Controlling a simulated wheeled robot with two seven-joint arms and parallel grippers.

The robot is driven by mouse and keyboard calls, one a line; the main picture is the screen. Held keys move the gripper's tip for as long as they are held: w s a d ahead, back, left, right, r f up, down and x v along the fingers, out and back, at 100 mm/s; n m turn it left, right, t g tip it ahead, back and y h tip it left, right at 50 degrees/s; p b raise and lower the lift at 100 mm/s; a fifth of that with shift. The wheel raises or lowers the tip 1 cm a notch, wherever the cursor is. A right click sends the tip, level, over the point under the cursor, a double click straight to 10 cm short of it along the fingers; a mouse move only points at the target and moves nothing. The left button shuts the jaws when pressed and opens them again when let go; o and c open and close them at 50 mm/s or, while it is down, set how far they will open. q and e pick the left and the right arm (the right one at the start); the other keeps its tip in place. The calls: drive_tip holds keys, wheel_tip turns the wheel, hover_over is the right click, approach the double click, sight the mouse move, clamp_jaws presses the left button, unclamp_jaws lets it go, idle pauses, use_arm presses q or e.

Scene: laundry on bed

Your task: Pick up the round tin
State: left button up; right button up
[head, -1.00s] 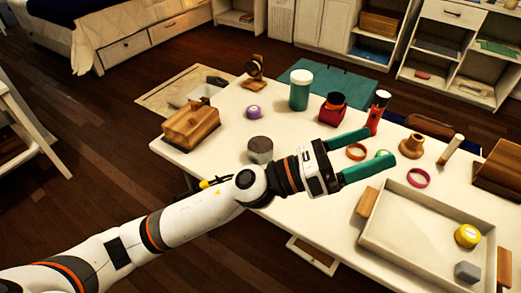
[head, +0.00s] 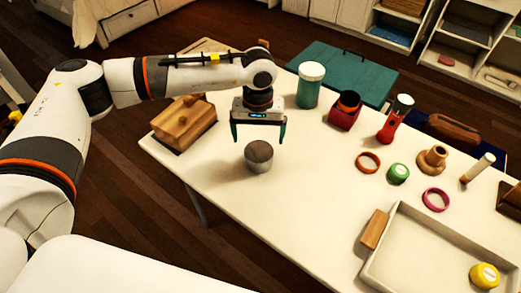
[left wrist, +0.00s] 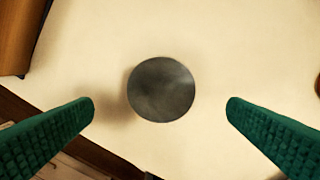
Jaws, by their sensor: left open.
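The round tin (head: 259,157) is a short grey cylinder with a darker, brownish top, standing upright on the white table near its front left edge. In the left wrist view the tin (left wrist: 161,90) shows from above as a dark grey disc, midway across between the two fingers. My left gripper (head: 258,139) points down above the tin, its green fingers spread wide. In the left wrist view the gripper (left wrist: 160,104) is open and empty, with clear space between each finger and the tin. My right gripper is not in view.
A wooden box (head: 184,124) stands left of the tin. A white jar with a teal body (head: 310,86) and a red container (head: 344,112) stand behind to the right. A shallow tray (head: 400,245) is at the right. The tabletop (head: 300,200) in front of the tin is clear.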

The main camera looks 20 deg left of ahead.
sight(259, 151)
use_arm(q)
wheel_tip(259, 151, down, 4)
drive_tip(key=shift+r, duration=0.1)
drive_tip(key=shift+w+f, duration=0.1)
drive_tip(key=shift+f, duration=0.15)
wheel_tip(259, 151, down, 2)
drive_tip(key=shift+p, duration=0.6)
wheel_tip(259, 151, down, 2)
drive_tip(key=shift+w+f, duration=0.1)
drive_tip(key=shift+f, duration=0.35)
drive_tip(key=shift+c, duration=0.6)
drive_tip(key=c, duration=1)
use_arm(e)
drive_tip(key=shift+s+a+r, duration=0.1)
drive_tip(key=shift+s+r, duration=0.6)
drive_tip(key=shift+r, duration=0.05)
use_arm(q)
drive_tip(key=shift+o, duration=0.2)
